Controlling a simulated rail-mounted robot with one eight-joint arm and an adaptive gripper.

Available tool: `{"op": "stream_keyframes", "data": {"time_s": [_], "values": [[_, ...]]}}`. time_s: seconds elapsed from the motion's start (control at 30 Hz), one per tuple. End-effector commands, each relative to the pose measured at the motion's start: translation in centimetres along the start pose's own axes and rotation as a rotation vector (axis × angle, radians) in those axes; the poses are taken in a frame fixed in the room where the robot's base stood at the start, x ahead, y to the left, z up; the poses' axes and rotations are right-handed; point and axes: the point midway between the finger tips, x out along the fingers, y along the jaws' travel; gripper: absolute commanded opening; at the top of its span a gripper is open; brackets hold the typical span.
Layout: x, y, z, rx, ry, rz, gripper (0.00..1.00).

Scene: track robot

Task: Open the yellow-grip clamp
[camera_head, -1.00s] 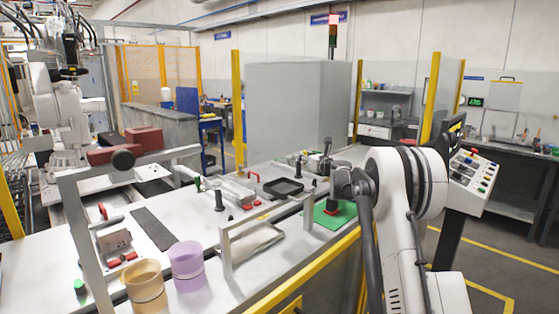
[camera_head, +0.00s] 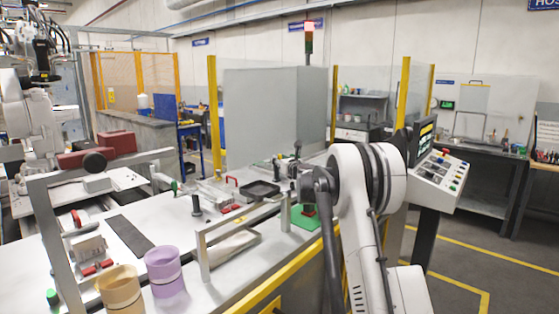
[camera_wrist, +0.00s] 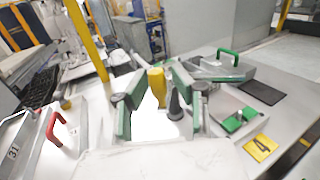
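In the wrist view, the yellow grip (camera_wrist: 157,86) stands upright between the fingers of my gripper (camera_wrist: 154,92). The fingers have green pads, are apart, and show a gap around the grip. I cannot tell whether either pad touches it. A dark peg (camera_wrist: 175,106) stands beside the grip, close to the right finger. The clamp's base is mostly hidden behind the gripper body. In the head view, the yellow grip cannot be made out; the end of my arm (camera_head: 307,188) is over the far part of the bench.
A red handle (camera_wrist: 53,130) is at left in the wrist view. In the head view, a metal frame (camera_head: 203,255), a purple cup (camera_head: 163,270) and a tan cup (camera_head: 119,290) stand nearer.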

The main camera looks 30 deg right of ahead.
Motion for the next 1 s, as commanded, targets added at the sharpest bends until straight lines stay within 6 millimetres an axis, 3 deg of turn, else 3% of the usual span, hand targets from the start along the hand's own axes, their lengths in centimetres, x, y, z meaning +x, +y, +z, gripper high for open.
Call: {"op": "stream_keyframes", "data": {"time_s": [0.3,0.47,1.0], "values": [[0.0,0.1,0.1,0.001,0.0,0.001,0.34],[-0.9,0.1,0.1,0.001,0.0,0.001,0.34],[-10.2,0.0,0.1,0.0,0.0,0.001,0.34]]}}
